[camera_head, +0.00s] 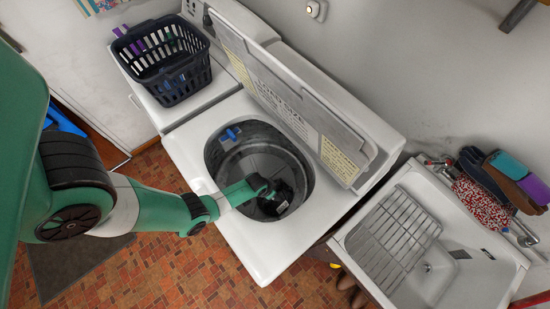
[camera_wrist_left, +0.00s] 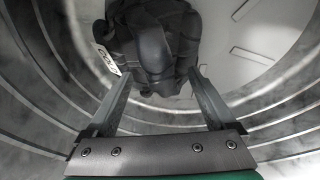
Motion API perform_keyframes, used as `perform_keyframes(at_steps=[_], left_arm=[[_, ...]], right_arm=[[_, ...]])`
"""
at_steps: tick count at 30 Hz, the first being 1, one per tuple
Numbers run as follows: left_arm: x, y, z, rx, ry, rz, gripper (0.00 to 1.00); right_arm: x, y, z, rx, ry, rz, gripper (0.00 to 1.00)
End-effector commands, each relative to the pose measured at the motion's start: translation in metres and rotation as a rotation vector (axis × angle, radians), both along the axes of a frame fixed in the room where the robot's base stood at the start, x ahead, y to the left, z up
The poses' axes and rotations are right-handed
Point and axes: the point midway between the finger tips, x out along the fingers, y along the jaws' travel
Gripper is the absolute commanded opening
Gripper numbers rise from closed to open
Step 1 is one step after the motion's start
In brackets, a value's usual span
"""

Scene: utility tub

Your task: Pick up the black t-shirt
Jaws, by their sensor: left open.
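The black t-shirt (camera_wrist_left: 158,40) lies bunched in a dark heap on the metal drum floor in the left wrist view, with a white printed patch on its left. My left gripper (camera_wrist_left: 161,82) is open, its two fingers at either side of the shirt's near edge; I cannot tell if they touch it. In the head view my left arm reaches from the left into the open washer tub (camera_head: 222,158). There my gripper (camera_head: 270,196) and the shirt blend into one dark mass. My right gripper is not in view.
The washer lid (camera_head: 290,95) stands raised behind the tub. A blue item (camera_head: 230,133) is at the tub's far left edge. A dark laundry basket (camera_head: 170,85) stands on the left machine. A sink (camera_head: 470,275) with a rack (camera_head: 395,235) is on the right.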

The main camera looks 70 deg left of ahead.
Motion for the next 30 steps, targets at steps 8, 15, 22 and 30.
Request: perform_keyframes(at_steps=[8,15,22,30], left_arm=[[0.0021,0.0009,-0.0056,0.0,-0.001,0.0,0.89],[0.0019,0.0007,-0.0055,0.0,-0.001,0.0,0.46],[0.0018,0.0007,-0.0056,0.0,-0.001,0.0,0.04],[0.0018,0.0007,-0.0056,0.0,-0.001,0.0,0.0]], right_arm=[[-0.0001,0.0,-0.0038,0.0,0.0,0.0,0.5],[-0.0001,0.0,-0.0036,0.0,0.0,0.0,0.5],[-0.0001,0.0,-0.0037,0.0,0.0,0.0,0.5],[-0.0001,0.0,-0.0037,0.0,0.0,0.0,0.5]])
